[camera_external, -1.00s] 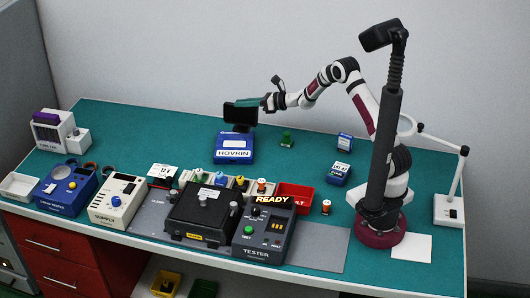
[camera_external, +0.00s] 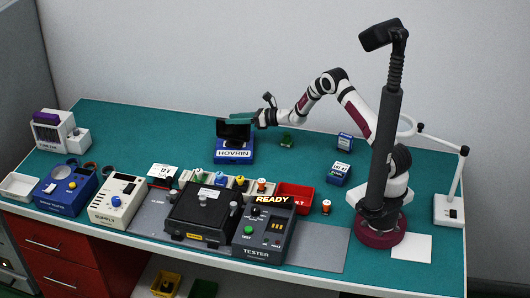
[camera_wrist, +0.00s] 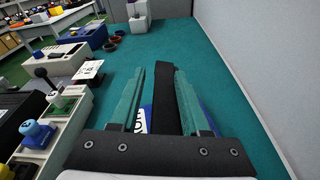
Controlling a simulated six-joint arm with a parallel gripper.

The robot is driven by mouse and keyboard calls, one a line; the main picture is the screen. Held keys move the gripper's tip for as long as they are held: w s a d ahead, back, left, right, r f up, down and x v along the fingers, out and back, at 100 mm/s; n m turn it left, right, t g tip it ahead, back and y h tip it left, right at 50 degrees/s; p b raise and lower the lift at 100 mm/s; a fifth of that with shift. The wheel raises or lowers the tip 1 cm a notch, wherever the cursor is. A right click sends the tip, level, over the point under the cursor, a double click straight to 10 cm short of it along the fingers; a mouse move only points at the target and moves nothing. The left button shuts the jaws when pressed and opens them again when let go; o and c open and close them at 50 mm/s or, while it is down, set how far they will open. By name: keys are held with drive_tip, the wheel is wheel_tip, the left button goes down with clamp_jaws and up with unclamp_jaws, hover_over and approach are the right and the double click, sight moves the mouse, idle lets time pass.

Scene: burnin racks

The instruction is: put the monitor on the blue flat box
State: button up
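The monitor (camera_external: 232,131), a black slab, stands upright on the blue flat box (camera_external: 234,155) labelled HOVRIN in the external view. In the wrist view the monitor (camera_wrist: 168,112) is a dark slab between my teal fingers. My gripper (camera_external: 243,119) is around the monitor's upper part. In the wrist view my gripper (camera_wrist: 166,100) is open, with a clear gap between the left finger and the slab; the right finger is close to it. White lettering of the blue box (camera_wrist: 143,119) shows through that gap. The monitor's lower edge is partly hidden.
A green piece (camera_external: 286,140) and two small blue boxes, one at the back (camera_external: 345,141) and one nearer (camera_external: 338,174), lie to the right. A black tester fixture (camera_external: 203,213) and a red tray (camera_external: 295,197) stand in front. The teal mat (camera_external: 160,130) left of the box is clear.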

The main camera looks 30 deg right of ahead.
drive_tip(key=shift+s+d+r, duration=0.1)
drive_tip(key=shift+d+r, duration=0.05)
drive_tip(key=shift+r, duration=0.05)
drive_tip(key=v, duration=1.2)
drive_tip(key=s+a+r+n+g+y, duration=0.2)
drive_tip(key=s+a+r+n+g, duration=0.25)
drive_tip(key=s+r+n, duration=0.2)
drive_tip(key=s+r+n+g+h, duration=0.35)
drive_tip(key=s+n+g, duration=0.4)
drive_tip(key=s, duration=1.05)
drive_tip(key=s+d+f+n+t+h, duration=0.1)
drive_tip(key=s+d+f+n+h, duration=0.2)
drive_tip(key=s+d+n+h, duration=0.5)
drive_tip(key=s+d+n, duration=0.1)
drive_tip(key=s+d, duration=0.3)
drive_tip(key=s, duration=0.2)
